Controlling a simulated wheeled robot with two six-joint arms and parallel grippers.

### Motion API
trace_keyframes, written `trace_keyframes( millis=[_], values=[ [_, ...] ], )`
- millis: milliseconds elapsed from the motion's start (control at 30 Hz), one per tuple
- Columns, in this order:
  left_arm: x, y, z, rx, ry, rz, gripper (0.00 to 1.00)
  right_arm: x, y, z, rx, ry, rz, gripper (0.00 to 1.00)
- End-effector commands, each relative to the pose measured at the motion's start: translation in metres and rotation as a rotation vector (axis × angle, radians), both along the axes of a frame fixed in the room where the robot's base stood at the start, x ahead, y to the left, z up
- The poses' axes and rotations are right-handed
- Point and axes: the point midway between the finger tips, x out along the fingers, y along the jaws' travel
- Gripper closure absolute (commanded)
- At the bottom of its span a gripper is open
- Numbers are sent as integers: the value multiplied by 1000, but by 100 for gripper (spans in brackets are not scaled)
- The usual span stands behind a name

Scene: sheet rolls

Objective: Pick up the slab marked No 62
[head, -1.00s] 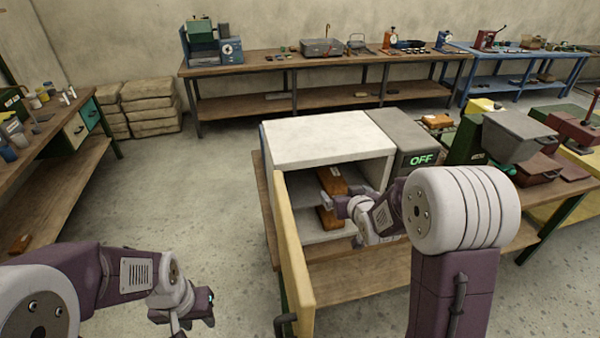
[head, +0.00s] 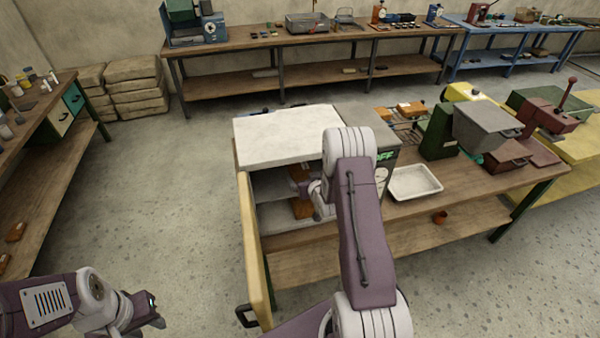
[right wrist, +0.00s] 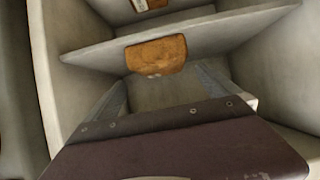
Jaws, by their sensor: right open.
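An orange-brown slab (head: 299,172) with a pale label lies on the upper shelf of an open white cabinet (head: 280,135). A second slab (head: 302,208) lies on the level below. The right wrist view shows the upper slab (right wrist: 148,5) above a shelf edge and the lower slab (right wrist: 157,55) beneath it. No number is readable on either. My right gripper (right wrist: 165,88) is inside the cabinet, open and empty, facing the lower slab, apart from it. My left gripper (head: 150,312) hangs at lower left, away from the cabinet; its jaws are unclear.
The cabinet's yellow door (head: 250,250) stands open on the left. Another labelled slab (head: 402,110) lies on a wire rack behind. A white tray (head: 414,182) and a grey hopper machine (head: 485,127) are to the right. Slabs (head: 15,232) lie on the left bench's shelf. Open floor is at left.

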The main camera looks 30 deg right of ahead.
Motion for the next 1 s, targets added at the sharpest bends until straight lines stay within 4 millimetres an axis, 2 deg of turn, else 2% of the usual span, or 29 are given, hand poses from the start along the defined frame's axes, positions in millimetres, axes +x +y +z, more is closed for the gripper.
trace_keyframes(
  millis=[100, 300, 467, 600, 867, 900, 1000],
  values=[
    [0, 0, 8, 0, 0, 0, 64, 12, -3, -4, 0, -1, 0, 0],
    [0, 0, 12, 0, 0, 0, 64, 20, -3, -7, -1, -1, 1, 0],
    [0, 0, 29, 0, 0, 0, 64, 43, -4, -14, -1, -2, 1, 0],
    [0, 0, 31, 0, 0, 0, 64, 58, -8, -26, -1, -1, 1, 0],
    [0, 0, 30, 0, 0, 0, 64, 62, -9, -30, -1, -1, 1, 0],
    [0, 0, 30, 0, 0, 0, 64, 62, -9, -30, -1, -1, 1, 3],
    [0, 0, 30, 0, 0, 0, 64, 62, -9, -29, -1, -1, 1, 31]
  ],
)
